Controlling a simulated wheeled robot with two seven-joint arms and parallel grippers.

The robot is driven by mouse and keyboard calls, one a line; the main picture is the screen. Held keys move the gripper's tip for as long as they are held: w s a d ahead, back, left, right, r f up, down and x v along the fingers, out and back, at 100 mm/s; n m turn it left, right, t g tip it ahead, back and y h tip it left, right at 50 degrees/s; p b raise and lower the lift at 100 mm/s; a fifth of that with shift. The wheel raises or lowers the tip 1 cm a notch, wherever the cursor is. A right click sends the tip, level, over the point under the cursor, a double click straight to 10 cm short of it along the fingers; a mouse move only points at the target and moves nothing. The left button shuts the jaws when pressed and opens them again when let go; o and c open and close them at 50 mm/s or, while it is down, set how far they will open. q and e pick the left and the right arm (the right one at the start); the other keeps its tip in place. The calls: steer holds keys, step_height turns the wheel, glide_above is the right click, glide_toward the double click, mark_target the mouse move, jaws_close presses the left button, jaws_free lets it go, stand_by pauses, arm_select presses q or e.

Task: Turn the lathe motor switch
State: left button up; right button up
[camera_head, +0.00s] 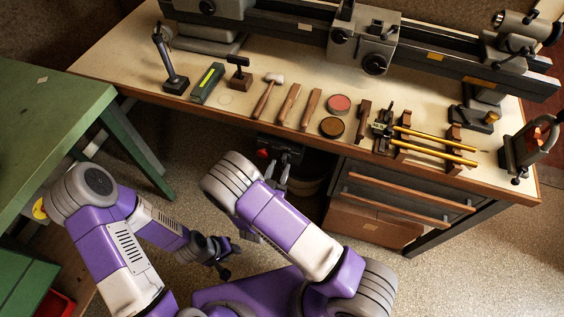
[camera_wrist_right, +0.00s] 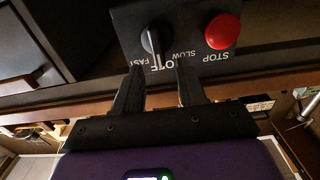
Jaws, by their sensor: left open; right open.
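The motor switch is a dark rotary knob (camera_wrist_right: 153,40) with a light pointer line, on a black control box (camera_wrist_right: 187,14) in the right wrist view. Lettering FAST and SLOW flanks it, and a word between them is partly hidden by my fingers. A red STOP button (camera_wrist_right: 223,31) is to its right. In the head view the control box (camera_head: 284,150) hangs below the bench's front edge. My right gripper (camera_wrist_right: 158,82) is open, with its fingertips just short of the knob, one to each side; contact cannot be told. My left gripper (camera_head: 222,262) is open and empty, low over the floor.
The lathe (camera_head: 375,50) stands at the back of the workbench (camera_head: 110,62). Hand tools, including a mallet (camera_head: 267,95), and brass tubes (camera_head: 440,142) lie near the front edge. A drawer cabinet (camera_head: 400,200) stands below right. A green table (camera_head: 45,120) is at the left.

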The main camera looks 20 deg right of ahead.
mark_target(283, 161)
steer(key=shift+x, duration=1.65)
steer(key=shift+c, duration=0.3)
jaws_close()
